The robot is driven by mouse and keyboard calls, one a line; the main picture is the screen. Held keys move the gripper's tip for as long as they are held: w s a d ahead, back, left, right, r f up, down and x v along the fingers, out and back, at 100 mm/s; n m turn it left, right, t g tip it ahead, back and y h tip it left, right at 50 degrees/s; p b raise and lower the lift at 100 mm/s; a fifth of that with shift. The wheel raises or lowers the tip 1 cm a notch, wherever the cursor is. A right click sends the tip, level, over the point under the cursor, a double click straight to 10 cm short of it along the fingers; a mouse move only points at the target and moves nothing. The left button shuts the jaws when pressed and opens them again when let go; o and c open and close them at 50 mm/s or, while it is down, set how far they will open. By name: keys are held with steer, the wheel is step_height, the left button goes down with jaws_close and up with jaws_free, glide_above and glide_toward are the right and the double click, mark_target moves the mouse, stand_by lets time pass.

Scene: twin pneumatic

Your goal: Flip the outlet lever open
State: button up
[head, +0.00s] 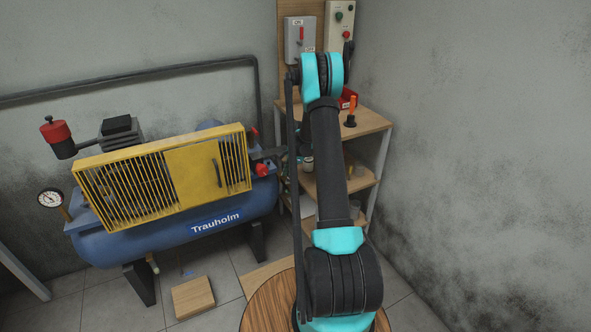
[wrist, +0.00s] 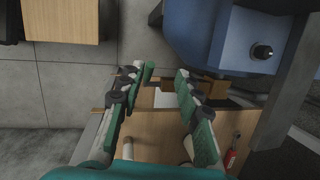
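The blue compressor (head: 150,230), marked Trauholm, stands along the back wall with a yellow guard (head: 185,172). At its right end are a red knob (head: 261,170) and a smaller red part above it (head: 255,132). I cannot tell which of them, if either, is the outlet lever. In the wrist view my gripper (wrist: 166,72) is open, its green-padded fingers apart, with nothing held. The blue tank end (wrist: 215,35) lies just beyond the right finger, with a brass-brown fitting (wrist: 210,87) partly behind that finger.
A wooden shelf unit (head: 372,122) stands at the right, with an orange-handled tool (head: 351,112) on top. A grey switch box (head: 300,38) and a button panel (head: 340,28) hang above. A wooden block (head: 192,297) lies on the tiled floor. A dark pipe (head: 150,76) runs along the wall.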

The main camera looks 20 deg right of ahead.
steer(key=x, duration=0.3)
steer(key=s+d+x, duration=0.1)
steer(key=x, duration=0.3)
steer(key=d+x, duration=0.1)
steer(key=x, duration=0.3)
steer(key=shift+s+f, duration=0.25)
steer(key=shift+f, duration=0.15)
steer(key=s+r+h, duration=0.3)
steer(key=r, duration=1.3)
steer(key=s+a+r+n+t, duration=0.1)
steer(key=s+a+r+n, duration=0.1)
steer(key=s+r+n, duration=0.3)
steer(key=shift+s+a+r+n, duration=0.2)
steer(key=shift+s+r+n, duration=0.2)
steer(key=shift+s+r, duration=2.35)
steer(key=shift+s+f, duration=0.2)
steer(key=shift+f, duration=0.2)
steer(key=m+g, duration=0.1)
steer(key=m, duration=0.5)
glide_toward(286, 191)
steer(key=shift+m, duration=0.3)
steer(key=f, duration=0.3)
steer(key=w+f, duration=0.1)
steer(key=f, duration=0.3)
steer(key=w+f, duration=0.1)
steer(key=f, duration=0.2)
steer(key=shift+d+f, duration=0.15)
steer(key=shift+f, duration=0.2)
